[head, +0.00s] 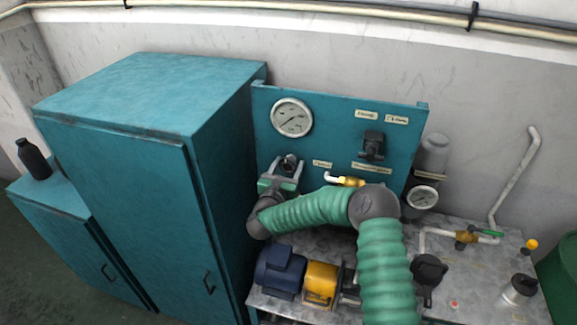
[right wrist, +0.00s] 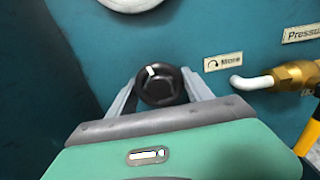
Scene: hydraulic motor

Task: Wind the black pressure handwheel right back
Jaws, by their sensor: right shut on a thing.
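The black handwheel (head: 289,162) sits low on the teal panel, below the large gauge. In the right wrist view, the handwheel (right wrist: 162,90) faces me as a dark knob with a white mark near its upper left edge. My right gripper (head: 286,167) reaches it from the front, its two grey fingers on either side of the knob. The gripper (right wrist: 160,84) is shut on the handwheel. A "More" label with a curved arrow (right wrist: 223,61) is to its right. My left gripper is not in view.
A large pressure gauge (head: 292,117) is above the handwheel. A tall teal cabinet (head: 160,90) stands close on the left. A brass fitting with a white pipe (right wrist: 292,74) juts out to the right. A blue motor (head: 279,270) sits on the bench below my arm.

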